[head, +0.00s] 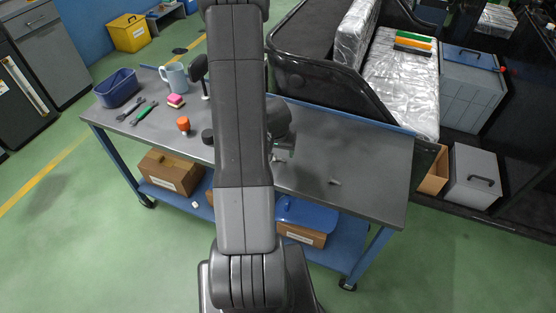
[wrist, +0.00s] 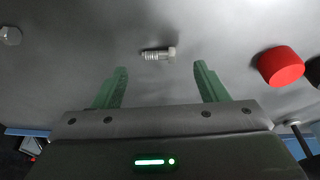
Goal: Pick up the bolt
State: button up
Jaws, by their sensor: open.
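A silver bolt (wrist: 158,53) with a threaded shank and hex head lies on its side on the grey tabletop in the wrist view. Its head points right. My gripper (wrist: 160,76) is open, with green fingers spread and nothing between them. The bolt lies just beyond the fingertips in the picture, roughly centred between them, not touching either. In the head view my arm covers the middle of the table (head: 370,150), and I cannot make out this bolt there.
A red round-topped object (wrist: 281,66) stands right of the fingers, with a dark one at the edge. A metal hex piece (wrist: 11,36) lies far left. In the head view, a mug (head: 174,78), blue bin (head: 117,88) and tools occupy the table's left; its right is mostly clear.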

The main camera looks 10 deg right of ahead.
aim_at(280, 159)
jog(key=b+x, duration=0.1)
jog(key=x, duration=0.3)
jog(key=shift+d+b, duration=0.1)
jog(key=shift+b, duration=0.25)
jog(key=c, duration=1.1)
jog(key=shift+r, duration=0.1)
